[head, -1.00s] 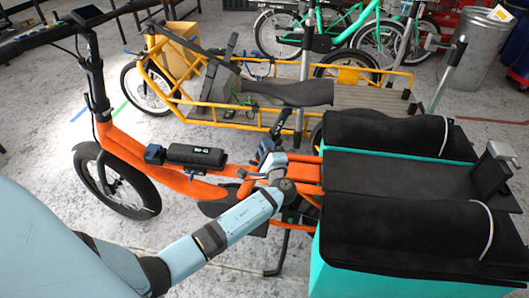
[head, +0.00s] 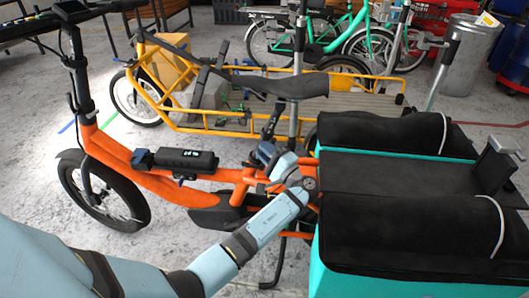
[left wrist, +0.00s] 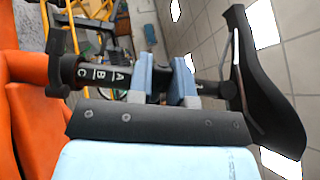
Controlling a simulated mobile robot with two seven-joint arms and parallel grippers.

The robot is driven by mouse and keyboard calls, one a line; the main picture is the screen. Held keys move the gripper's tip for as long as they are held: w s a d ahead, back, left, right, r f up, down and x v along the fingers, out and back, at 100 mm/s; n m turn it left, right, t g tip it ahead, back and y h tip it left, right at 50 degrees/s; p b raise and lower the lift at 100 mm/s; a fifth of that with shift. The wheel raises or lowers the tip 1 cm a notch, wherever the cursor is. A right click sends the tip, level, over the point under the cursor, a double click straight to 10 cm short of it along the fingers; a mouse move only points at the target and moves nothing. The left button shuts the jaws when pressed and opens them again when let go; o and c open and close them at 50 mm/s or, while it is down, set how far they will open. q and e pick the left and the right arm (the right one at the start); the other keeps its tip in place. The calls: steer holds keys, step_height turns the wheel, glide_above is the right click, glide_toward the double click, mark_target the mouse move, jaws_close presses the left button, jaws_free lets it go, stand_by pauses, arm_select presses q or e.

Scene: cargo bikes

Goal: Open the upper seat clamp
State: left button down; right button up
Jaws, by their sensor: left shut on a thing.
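My left gripper (head: 268,152) is at the middle of the orange cargo bike (head: 165,183), where a seat post rises; what it grips is too small to tell there. In the left wrist view its two blue fingers (left wrist: 162,82) close from both sides on a dark part of the seat post, which fits the upper seat clamp, mostly hidden between them. The post (left wrist: 103,75) lies sideways and bears the marks A, B and C. A black lever or knob (left wrist: 60,62) sits at its left end. A black saddle (left wrist: 262,85) is right of the fingers. My right gripper is not in view.
Two cargo bags with black tops (head: 405,215) and teal sides fill the right side close to my arm. A yellow cargo bike (head: 205,118) stands close behind the orange one. The concrete floor (head: 35,180) at left is free.

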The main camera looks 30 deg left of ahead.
arm_select(q)
steer(key=c, duration=1)
jaws_free()
steer(key=shift+c, duration=0.2)
